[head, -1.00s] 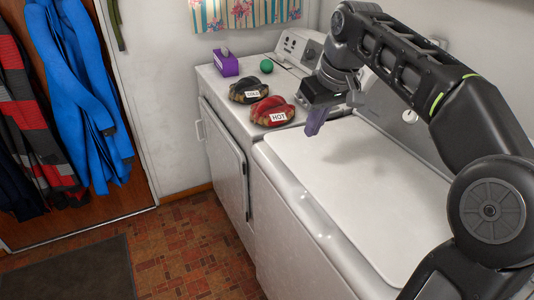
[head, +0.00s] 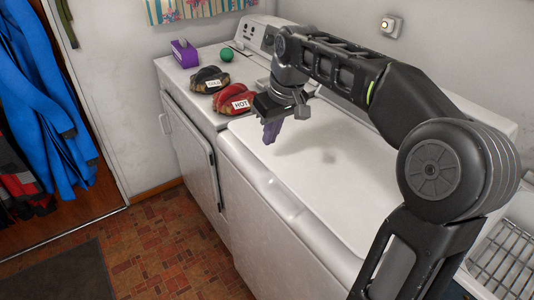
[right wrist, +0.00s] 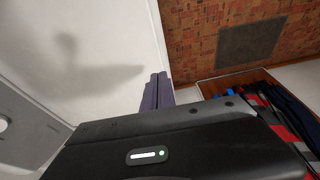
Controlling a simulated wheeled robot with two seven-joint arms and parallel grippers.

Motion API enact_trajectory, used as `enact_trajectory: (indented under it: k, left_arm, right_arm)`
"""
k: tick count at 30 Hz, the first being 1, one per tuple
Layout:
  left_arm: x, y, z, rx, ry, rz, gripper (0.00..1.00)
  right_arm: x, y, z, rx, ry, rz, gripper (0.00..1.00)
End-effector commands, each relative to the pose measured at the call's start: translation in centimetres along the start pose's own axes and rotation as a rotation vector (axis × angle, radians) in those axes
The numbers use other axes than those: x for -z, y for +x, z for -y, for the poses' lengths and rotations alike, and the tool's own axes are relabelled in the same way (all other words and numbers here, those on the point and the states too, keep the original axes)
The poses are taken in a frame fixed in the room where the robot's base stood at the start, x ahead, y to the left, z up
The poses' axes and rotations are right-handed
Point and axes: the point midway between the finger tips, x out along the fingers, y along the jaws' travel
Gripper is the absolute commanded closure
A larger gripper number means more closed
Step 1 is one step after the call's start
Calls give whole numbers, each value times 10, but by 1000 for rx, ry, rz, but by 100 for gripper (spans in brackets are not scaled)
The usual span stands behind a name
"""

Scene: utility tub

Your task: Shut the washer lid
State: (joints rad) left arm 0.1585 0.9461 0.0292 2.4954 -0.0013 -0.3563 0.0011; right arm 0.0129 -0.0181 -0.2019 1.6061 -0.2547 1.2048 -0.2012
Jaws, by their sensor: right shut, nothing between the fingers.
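The white washer lid (head: 345,165) lies flat on top of the washer (head: 265,225), with no open gap visible along its front edge. It also shows as a pale flat surface in the right wrist view (right wrist: 95,35). My right gripper (head: 271,132) is above the lid's left part, fingers pointing down and closed together, empty. Its shadow falls on the lid, and it looks apart from the surface. The closed fingers also show in the right wrist view (right wrist: 156,92). My left gripper is out of view.
The dryer (head: 190,135) stands left of the washer. On it are a red mitt marked HOT (head: 231,100), a dark mitt (head: 208,79), a green ball (head: 227,55) and a purple box (head: 184,53). A wire rack (head: 500,255) is at the right.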

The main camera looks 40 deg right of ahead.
Motion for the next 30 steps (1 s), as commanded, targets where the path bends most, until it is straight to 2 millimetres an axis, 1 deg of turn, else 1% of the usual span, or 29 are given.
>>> enact_trajectory:
  k: [1,3,9,14,23,25,28,30]
  left_arm:
    - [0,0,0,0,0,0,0]
    - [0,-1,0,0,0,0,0]
    - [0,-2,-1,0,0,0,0]
    - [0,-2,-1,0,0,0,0]
    - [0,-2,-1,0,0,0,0]
    - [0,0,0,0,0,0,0]
    - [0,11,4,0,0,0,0]
    - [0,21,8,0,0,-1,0]
  right_arm:
    - [-1,11,0,0,0,4,100]
    - [-1,25,0,1,0,4,100]
    - [-9,51,2,1,0,2,100]
    - [-11,60,2,0,1,1,100]
    - [-11,61,3,0,1,0,100]
    - [-12,64,3,0,1,0,100]
    - [-16,78,4,0,0,1,100]
    - [-21,92,5,0,0,1,100]
